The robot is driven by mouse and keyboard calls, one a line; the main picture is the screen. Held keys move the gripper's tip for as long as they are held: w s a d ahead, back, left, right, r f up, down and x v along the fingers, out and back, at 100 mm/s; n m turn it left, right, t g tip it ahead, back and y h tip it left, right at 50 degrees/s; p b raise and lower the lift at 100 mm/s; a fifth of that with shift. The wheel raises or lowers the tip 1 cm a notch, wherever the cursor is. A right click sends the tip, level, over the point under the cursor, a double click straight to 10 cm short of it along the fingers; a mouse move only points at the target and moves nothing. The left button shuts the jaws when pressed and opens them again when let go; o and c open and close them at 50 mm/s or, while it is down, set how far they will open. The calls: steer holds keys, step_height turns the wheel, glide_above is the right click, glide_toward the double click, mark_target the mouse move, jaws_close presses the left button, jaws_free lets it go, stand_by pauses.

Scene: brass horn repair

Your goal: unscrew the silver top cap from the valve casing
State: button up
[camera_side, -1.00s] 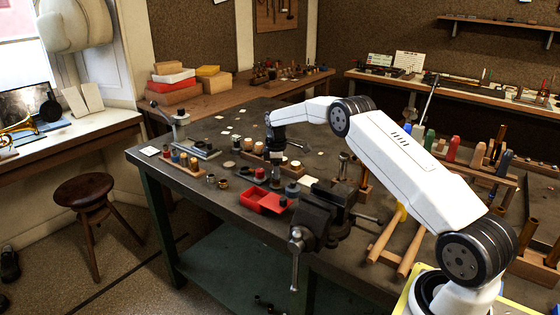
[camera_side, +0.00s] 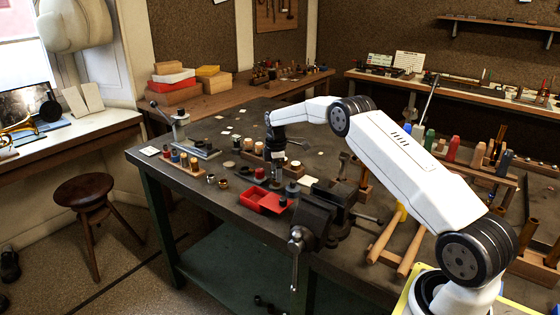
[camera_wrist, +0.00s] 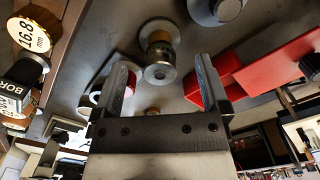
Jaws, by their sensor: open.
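In the wrist view, the valve casing (camera_wrist: 158,49) shows as a short brass cylinder on a round grey base. Its silver top cap (camera_wrist: 160,73) is a round disc with a small centre mark, at the end nearest the camera. My gripper (camera_wrist: 161,72) is open, with one dark finger on each side of the cap and clear gaps between. No contact with the cap shows. In the side view my gripper (camera_side: 278,158) points down at the bench beyond the red tray; the casing is too small to pick out there.
An open red tray (camera_side: 265,200) and a dark vise (camera_side: 325,215) stand in front of my gripper. A wooden rack of small pegs (camera_side: 183,160) is to the left. A label reading 16.8 mm (camera_wrist: 28,34) shows in the wrist view.

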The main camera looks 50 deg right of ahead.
stand_by(0.4)
steer(key=shift+m, duration=2)
steer(key=shift+m, duration=2)
steer(key=shift+m, duration=2)
